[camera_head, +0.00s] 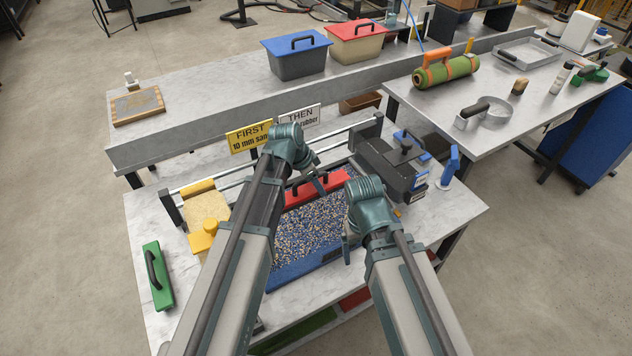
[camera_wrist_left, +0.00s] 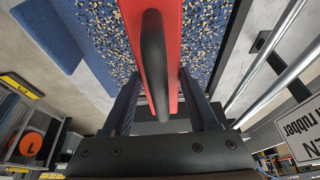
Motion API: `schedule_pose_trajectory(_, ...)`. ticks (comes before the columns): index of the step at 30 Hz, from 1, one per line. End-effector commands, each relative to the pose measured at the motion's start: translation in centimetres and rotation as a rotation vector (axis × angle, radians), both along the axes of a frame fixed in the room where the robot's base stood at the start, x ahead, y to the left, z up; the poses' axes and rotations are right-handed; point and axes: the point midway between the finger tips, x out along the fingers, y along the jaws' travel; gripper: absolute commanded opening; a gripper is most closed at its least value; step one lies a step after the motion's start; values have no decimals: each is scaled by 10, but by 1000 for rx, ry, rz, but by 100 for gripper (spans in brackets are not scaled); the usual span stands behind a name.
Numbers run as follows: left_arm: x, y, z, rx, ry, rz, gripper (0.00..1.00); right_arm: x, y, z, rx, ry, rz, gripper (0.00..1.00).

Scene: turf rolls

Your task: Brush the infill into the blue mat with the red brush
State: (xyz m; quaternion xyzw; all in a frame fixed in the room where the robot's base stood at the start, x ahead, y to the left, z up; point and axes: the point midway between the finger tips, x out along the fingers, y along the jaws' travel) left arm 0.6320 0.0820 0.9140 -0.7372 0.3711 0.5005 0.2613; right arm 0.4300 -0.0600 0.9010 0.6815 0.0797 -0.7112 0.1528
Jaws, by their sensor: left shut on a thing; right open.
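The blue mat (camera_head: 291,273) lies on the near bench, covered with speckled tan and dark infill (camera_head: 305,229). Its bare blue edge shows at the front. The red brush (camera_head: 317,187) lies across the far part of the mat. My left gripper (camera_head: 318,181) is shut on the brush's black handle (camera_wrist_left: 154,62), which runs between the fingers in the left wrist view. Infill shows on both sides of the red brush body (camera_wrist_left: 172,20) there. My right gripper (camera_head: 347,246) is open and empty over the mat's right side. My arms hide parts of the mat.
A dark machine (camera_head: 392,168) stands right of the mat. A yellow-topped tray of sand (camera_head: 207,208) and a green handled tool (camera_head: 157,275) are on the left. Signs (camera_head: 249,137) and a rail stand behind. Bench space at the front right is clear.

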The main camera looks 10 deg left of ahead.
Motion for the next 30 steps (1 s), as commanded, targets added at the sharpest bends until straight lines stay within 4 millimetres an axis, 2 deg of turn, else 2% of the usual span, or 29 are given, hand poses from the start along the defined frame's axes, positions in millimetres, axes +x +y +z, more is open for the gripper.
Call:
schedule_pose_trajectory(1, 0, 0, -12, 0, 0, 0, 0, 0, 0, -12, 0, 0, 0, 89)
schedule_pose_trajectory(6, 0, 0, -34, 0, 0, 0, 0, 0, 0, -34, 0, 0, 0, 89)
schedule_pose_trajectory(12, 0, 0, -51, 0, 0, 0, 0, 0, 0, -51, 0, 0, 0, 89)
schedule_pose_trajectory(30, 0, 0, -51, -1, 2, -1, 0, 0, 0, -51, 0, 0, 0, 89)
